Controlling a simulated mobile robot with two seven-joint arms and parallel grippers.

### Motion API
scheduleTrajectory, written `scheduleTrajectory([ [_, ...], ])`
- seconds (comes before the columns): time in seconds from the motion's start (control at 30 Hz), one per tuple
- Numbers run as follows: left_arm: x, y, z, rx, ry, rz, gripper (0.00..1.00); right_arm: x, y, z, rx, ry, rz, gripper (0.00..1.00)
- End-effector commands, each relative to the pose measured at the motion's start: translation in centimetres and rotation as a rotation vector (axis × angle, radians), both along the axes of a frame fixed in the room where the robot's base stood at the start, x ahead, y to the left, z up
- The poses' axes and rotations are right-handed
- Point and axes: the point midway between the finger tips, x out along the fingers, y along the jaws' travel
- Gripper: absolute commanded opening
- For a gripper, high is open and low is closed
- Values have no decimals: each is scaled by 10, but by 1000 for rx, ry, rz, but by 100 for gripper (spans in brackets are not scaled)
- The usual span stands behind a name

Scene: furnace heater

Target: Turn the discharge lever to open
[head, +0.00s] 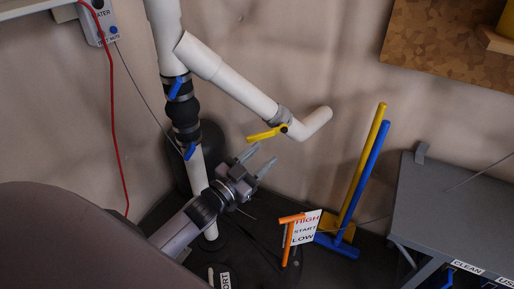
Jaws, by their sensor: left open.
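A yellow lever (263,133) sits on the white side pipe (235,88), just before the pipe's open bent end. It lies across the pipe and points left; I see no discharge label on it. My left gripper (259,160) is below the yellow lever, its two grey fingers spread and pointing up and right. Nothing is between the fingers, and they look apart from the lever. My right gripper is not in view.
An orange handle (291,219) stands by a HIGH/START/LOW sign (304,230). Yellow and blue tools (364,165) lean on the wall. A grey table (450,215) is at right.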

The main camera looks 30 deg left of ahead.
Motion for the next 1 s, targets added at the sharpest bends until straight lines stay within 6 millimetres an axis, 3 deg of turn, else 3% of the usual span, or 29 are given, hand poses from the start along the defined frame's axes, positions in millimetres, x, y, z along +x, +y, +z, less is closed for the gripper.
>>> scheduleTrajectory([
  [0.03, -1, 4, -10, 127, -9, 18, 47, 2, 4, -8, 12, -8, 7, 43],
  [0.2, -3, 22, -17, 561, -50, 104, 47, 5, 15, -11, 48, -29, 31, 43],
  [0.43, -7, 44, -12, 989, -106, 225, 47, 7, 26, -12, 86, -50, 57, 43],
  [0.73, -4, 51, -4, 1147, -133, 280, 47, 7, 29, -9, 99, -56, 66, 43],
  [1.0, 26, 49, 0, 1144, -133, 279, 47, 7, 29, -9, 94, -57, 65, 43],
])
